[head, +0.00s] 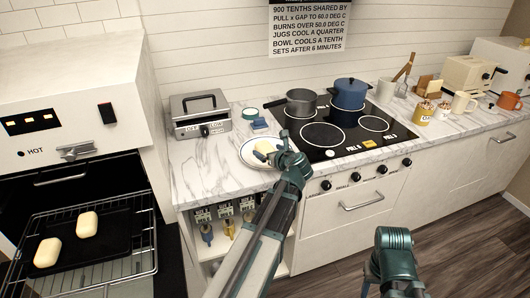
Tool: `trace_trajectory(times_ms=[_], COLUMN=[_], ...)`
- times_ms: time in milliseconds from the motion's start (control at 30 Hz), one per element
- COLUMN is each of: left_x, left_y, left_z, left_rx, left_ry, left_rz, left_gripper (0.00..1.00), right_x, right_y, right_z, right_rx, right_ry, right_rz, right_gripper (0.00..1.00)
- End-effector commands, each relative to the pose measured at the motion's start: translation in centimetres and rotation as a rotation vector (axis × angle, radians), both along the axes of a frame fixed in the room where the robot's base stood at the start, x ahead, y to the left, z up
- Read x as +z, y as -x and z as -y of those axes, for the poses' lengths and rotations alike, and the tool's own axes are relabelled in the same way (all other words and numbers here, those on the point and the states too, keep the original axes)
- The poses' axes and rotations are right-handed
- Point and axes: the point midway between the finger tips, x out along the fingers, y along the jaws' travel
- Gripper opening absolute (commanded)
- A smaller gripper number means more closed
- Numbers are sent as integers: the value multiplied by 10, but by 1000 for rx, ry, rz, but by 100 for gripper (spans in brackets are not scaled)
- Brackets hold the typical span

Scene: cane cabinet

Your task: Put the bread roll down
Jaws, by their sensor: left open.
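Two pale bread rolls lie on the dark tray (100,252) in the open oven at the left: one roll (87,225) further back, one roll (47,252) nearer. A white plate (247,155) sits on the marble counter left of the hob. A pale yellow piece (265,147) is on it, partly hidden by my gripper; I cannot tell whether it is a roll. My left gripper (271,155) is open at the plate's right side, close to this piece. My right arm shows at the lower right (394,255); its fingers are not clear.
A black hob (340,131) with a grey pan (301,102) and a blue pot (349,93) lies right of the plate. A metal grill press (200,114) stands behind the plate at left. Mugs and jars crowd the right counter. Bare marble lies left of the plate.

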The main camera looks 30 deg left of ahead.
Motion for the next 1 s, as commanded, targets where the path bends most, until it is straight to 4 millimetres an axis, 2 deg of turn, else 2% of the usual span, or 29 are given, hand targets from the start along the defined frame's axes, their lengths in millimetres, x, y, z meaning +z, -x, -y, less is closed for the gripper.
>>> trace_trajectory(times_ms=[233,400,600,1000], left_x=[-23,-26,-24,-24], left_y=[-20,-29,-28,-28], left_z=[-19,-32,-32,-32], left_rx=[2,0,0,0], left_ry=[0,0,0,0], left_rz=[0,0,0,0], left_gripper=[100,100,100,28], right_x=[-23,-26,-24,-24], right_y=[0,0,0,0], right_z=[0,0,0,0], right_rx=[0,0,0,0], right_ry=[0,0,0,0], right_rz=[0,0,0,0], right_gripper=[50,50,50,50])
